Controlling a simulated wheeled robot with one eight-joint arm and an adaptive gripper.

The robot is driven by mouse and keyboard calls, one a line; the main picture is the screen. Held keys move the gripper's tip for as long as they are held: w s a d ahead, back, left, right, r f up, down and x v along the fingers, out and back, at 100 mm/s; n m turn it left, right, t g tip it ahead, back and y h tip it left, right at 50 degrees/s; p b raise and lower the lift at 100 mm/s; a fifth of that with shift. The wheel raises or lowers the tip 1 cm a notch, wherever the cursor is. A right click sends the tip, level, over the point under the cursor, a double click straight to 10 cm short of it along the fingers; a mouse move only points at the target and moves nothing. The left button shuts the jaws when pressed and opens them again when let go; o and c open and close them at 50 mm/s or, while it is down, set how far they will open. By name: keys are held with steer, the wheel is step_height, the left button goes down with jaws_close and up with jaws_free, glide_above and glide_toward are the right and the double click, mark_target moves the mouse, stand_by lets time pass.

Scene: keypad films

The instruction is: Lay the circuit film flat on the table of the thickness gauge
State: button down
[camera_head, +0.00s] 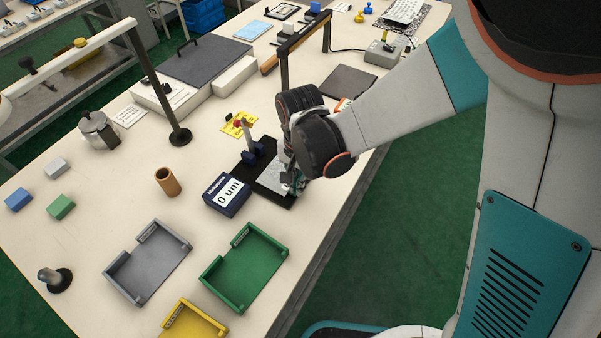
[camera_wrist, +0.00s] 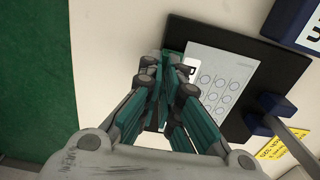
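The circuit film (camera_wrist: 225,80), a pale grey sheet printed with rows of circles, lies over the black base of the thickness gauge (camera_wrist: 284,72) in the wrist view. It looks roughly flat, but I cannot tell whether it touches the base. In the head view the film (camera_head: 270,178) is partly hidden by my gripper (camera_head: 291,183). In the wrist view my gripper (camera_wrist: 166,66) has its fingertips close together at the film's left edge, beside a small white tab. I cannot see whether they pinch it. The gauge's display box (camera_head: 227,195) reads 0 um.
A yellow card (camera_head: 239,124) lies behind the gauge post. Grey (camera_head: 148,292), green (camera_head: 236,300) and yellow trays stand in front. A brown cup (camera_head: 168,182) stands left. A dark flat pad (camera_head: 348,83) lies behind my arm. The table's right edge is close to my gripper.

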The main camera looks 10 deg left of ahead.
steer(key=shift+f+b, duration=0.4)
steer(key=shift+f, duration=0.05)
stand_by(0.6)
steer(key=c, duration=1.7)
jaws_free()
steer(key=shift+r, duration=0.1)
step_height(320, 180, up, 7)
steer(key=shift+s+r, duration=0.15)
steer(key=shift+r, duration=0.05)
